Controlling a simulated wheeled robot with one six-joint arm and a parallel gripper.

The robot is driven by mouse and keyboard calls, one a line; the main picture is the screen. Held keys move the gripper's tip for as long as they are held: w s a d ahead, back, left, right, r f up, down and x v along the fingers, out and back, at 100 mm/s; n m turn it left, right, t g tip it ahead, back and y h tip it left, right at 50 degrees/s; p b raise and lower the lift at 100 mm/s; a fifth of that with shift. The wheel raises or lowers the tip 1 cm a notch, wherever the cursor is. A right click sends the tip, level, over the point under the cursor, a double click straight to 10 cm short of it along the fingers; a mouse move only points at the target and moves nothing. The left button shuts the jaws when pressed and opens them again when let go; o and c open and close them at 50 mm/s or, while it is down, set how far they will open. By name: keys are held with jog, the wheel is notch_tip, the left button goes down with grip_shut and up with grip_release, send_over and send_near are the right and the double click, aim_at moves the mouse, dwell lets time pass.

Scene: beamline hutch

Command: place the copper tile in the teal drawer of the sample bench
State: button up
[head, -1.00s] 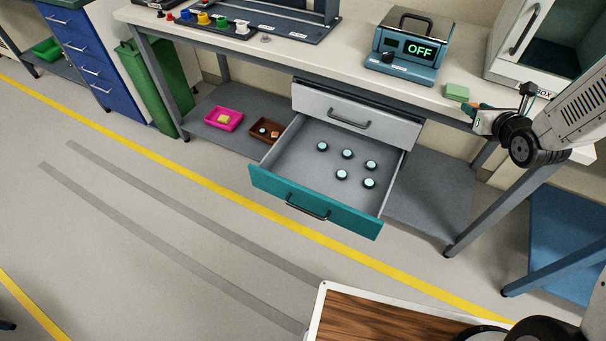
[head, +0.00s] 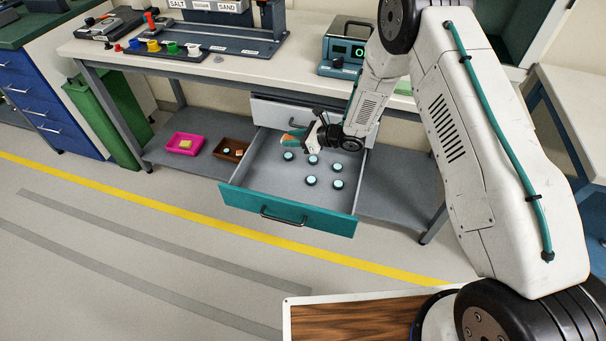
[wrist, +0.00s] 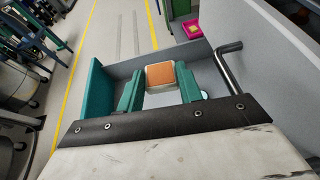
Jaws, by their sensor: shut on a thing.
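The copper tile (wrist: 160,74), with an orange-brown top and pale sides, sits between the teal fingers of my gripper (wrist: 159,88) in the wrist view. In the head view my gripper (head: 292,138) is shut and held above the back part of the open teal drawer (head: 285,212). The tile is small and partly hidden there by the fingers. The drawer is pulled out under the sample bench (head: 225,62). Several dark round pucks with pale tops (head: 311,181) lie on its grey floor. The gap between tile and drawer floor is hard to judge.
A closed grey drawer (head: 270,108) with a dark handle (wrist: 230,66) is close to my gripper. A pink tray (head: 185,145) and a brown tray (head: 231,150) stand on the lower shelf, left of the drawer. The drawer's left floor area is clear.

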aim_at(293, 169)
jog(key=shift+s+a+f+n+g, duration=0.2)
jog(key=shift+a+f+g, duration=0.05)
jog(key=shift+a+f, duration=0.3)
jog(key=shift+s+a+f+n+g, duration=0.15)
jog(key=shift+a+f+n+g, duration=0.2)
jog(key=shift+f, duration=0.3)
notch_tip(293, 169, down, 13)
jog(key=shift+f, duration=0.1)
jog(key=w, duration=0.1)
jog(key=w+d, duration=0.1)
jog(key=w, duration=0.1)
jog(key=shift+w, duration=0.15)
jog(key=shift+w+d+f, duration=0.15)
jog(key=shift+w+f, duration=0.1)
jog(key=shift+f, duration=0.4)
jog(key=shift+f, duration=0.1)
jog(key=o, duration=0.7)
jog(key=shift+c, duration=0.2)
jog(key=shift+o, duration=0.2)
